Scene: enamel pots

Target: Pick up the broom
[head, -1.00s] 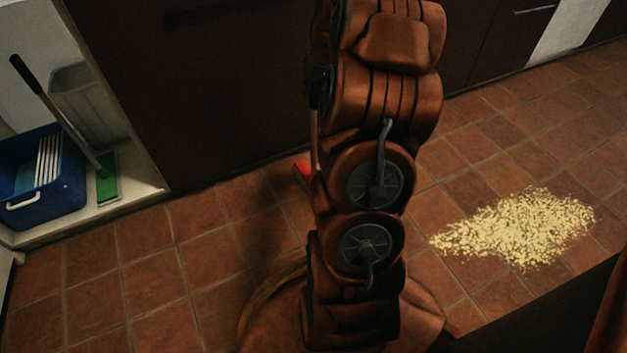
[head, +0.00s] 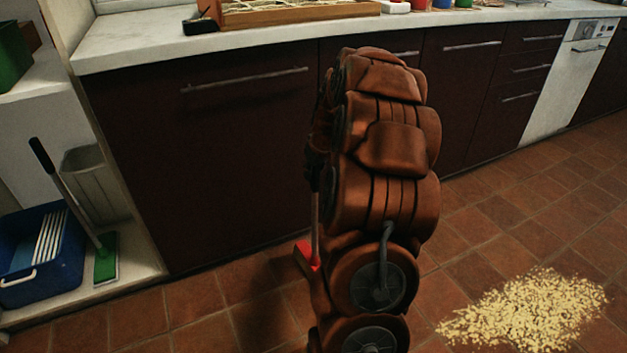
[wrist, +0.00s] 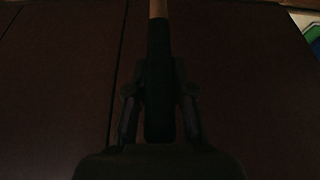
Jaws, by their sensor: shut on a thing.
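The broom has a red head (head: 306,258) low in front of the dark cabinet, partly hidden behind my arm. Its thin upright handle (head: 315,222) rises from the head along the left edge of my arm. In the wrist view the handle shows as a dark grip section with a lighter wood part (wrist: 158,8) above. My gripper (wrist: 160,98) is shut on the dark section, one finger on each side. In the head view my gripper is mostly hidden by the arm. I cannot tell whether the broom head touches the floor.
A counter (head: 130,42) with a wooden tray (head: 290,14) runs above the dark cabinets. At left, a blue tub (head: 40,265), a grey bin (head: 98,185) and a green-headed mop (head: 105,260) stand in a niche. Yellow crumbs (head: 525,312) lie on the tiled floor at right.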

